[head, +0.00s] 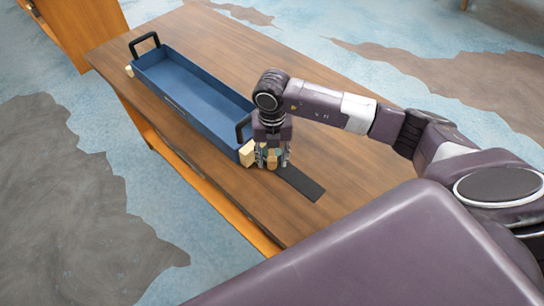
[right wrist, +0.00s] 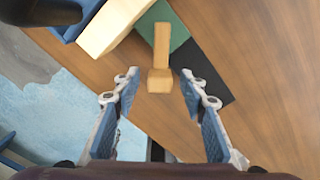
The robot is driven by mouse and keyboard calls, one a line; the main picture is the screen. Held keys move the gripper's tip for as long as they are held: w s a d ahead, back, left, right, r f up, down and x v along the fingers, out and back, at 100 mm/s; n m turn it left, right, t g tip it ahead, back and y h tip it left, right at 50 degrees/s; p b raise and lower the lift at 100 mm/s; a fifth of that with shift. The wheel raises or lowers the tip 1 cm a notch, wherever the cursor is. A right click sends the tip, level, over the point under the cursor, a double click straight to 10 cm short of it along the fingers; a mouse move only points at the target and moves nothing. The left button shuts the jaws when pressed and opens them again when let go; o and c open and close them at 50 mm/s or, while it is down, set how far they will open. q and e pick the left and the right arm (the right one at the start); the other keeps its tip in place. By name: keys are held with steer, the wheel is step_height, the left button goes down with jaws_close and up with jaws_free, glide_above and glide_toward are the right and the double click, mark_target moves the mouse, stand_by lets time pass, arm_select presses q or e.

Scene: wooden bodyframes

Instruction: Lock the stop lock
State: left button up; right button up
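A small wooden peg-like piece, which looks like the stop lock (right wrist: 161,55), stands out in the right wrist view; it has a narrow bar and a wider block end. In the head view it shows small (head: 272,161) under my right gripper (head: 272,166). In the right wrist view my right gripper (right wrist: 160,76) is open, one fingertip on each side of the piece's block end, with gaps on both sides. A pale wooden block (right wrist: 115,25) lies left of the piece, near the blue tray. My left gripper is not in view.
A long blue tray (head: 160,88) with black handles lies on the wooden table (head: 345,150). A dark flat strip (head: 302,184) and a green patch (right wrist: 176,28) lie by the piece. Another wooden block (head: 129,71) sits at the tray's far end. The table's right side is clear.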

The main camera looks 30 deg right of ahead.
steer(key=shift+c, duration=0.4)
jaws_close()
steer(key=shift+a+m, duration=0.1)
steer(key=shift+m, duration=0.2)
steer(key=m, duration=0.1)
steer(key=w+a+m+b, duration=0.1)
steer(key=m, duration=0.1)
steer(key=shift+a+f, duration=0.1)
steer(key=shift+a, duration=0.15)
steer(key=shift+w+a+m+b, duration=0.25)
steer(key=shift+w+m, duration=0.2)
steer(key=shift+m, duration=0.55)
steer(key=shift+w+a+m+b, duration=0.15)
steer(key=shift+w+a+m, duration=0.2)
steer(key=shift+m, duration=0.65)
steer(key=shift+d, duration=0.1)
